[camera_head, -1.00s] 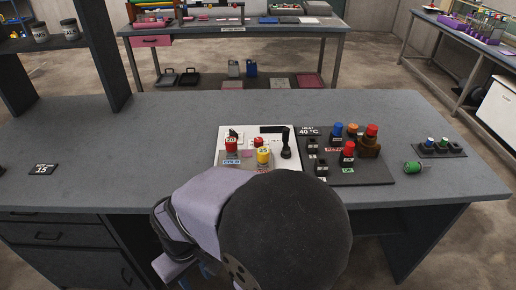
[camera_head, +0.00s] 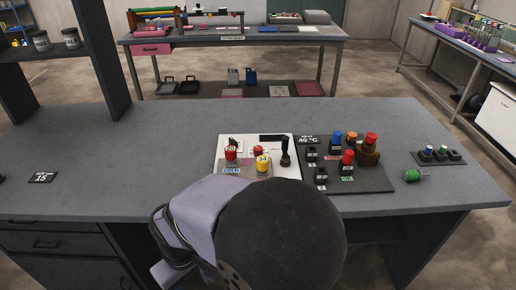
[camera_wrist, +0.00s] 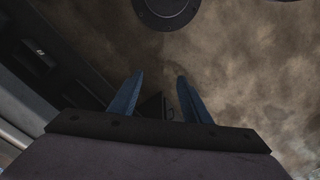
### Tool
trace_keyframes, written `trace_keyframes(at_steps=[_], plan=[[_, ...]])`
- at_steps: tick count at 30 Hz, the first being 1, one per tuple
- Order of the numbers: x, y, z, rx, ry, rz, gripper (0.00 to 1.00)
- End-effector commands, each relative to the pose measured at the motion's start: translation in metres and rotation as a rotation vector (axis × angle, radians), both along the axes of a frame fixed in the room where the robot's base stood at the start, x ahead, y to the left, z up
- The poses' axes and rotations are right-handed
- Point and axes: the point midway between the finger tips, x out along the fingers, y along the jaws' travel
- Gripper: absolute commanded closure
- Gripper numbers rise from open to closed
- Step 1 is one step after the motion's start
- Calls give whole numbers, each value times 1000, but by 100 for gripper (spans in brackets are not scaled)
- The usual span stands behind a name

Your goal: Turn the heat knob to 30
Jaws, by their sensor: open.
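A dark board (camera_head: 375,181) on the desk carries a label (camera_head: 308,140) that seems to read "HEAT 40 °C". Red, blue and orange-topped parts and several small black pieces stand on it. I cannot tell which part is the heat knob. To its left is a white panel (camera_head: 225,146) with a red numbered piece (camera_head: 231,153), a yellow numbered piece (camera_head: 263,163) and a black upright lever (camera_head: 285,152). My gripper (camera_wrist: 160,82) shows in the wrist view with two blue fingers apart, nothing between them, above the floor. My arm hides it in the head view.
A dark shelf post (camera_head: 101,60) rises at the back left. The desk's left middle is clear.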

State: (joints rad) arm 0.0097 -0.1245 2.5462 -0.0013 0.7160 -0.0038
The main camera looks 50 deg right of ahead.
Motion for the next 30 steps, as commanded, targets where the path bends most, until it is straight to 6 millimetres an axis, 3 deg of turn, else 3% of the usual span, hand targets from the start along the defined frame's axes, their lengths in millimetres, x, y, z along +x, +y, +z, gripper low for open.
trace_keyframes(at_steps=[5, 8, 14, 18, 24, 30], plan=[[34, -19, 33, 0, -27, -73, 56], [67, -43, 59, -3, -58, -146, 56], [137, -125, 111, -18, -134, -333, 56], [172, -200, 139, -39, -189, -466, 56], [189, -296, 161, -73, -251, -618, 56], [180, -362, 165, -99, -268, -718, 56]])
